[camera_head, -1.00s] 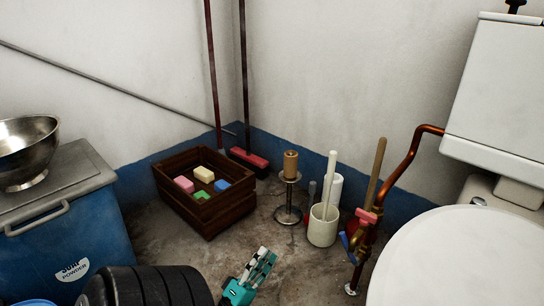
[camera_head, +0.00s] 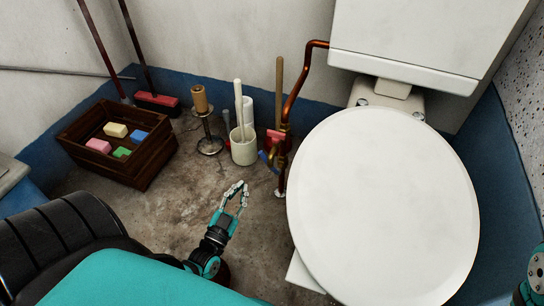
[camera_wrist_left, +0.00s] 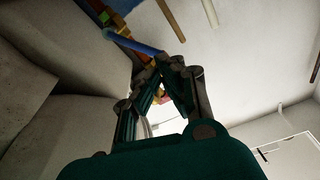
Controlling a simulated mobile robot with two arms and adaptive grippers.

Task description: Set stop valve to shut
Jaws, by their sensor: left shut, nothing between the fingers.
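The stop valve is a brass fitting on the copper pipe (camera_head: 293,100) beside the toilet. It carries a red handle (camera_head: 275,136) and a blue lever (camera_head: 266,158), which slants in the head view. My left gripper (camera_head: 240,187) is in front of the valve, lower and to the left in the picture, and looks apart from it. In the left wrist view, the blue lever (camera_wrist_left: 134,42) lies just beyond and left of my left gripper's fingertips (camera_wrist_left: 169,62). The fingers converge and hold nothing. My right gripper does not show.
The toilet with its white lid (camera_head: 385,200) stands close right of the valve. A white brush holder (camera_head: 243,150), a stand with a brown roll (camera_head: 209,140) and a wooden-handled tool (camera_head: 279,90) stand nearby. A crate (camera_head: 140,165) with sponges is left. Floor between is clear.

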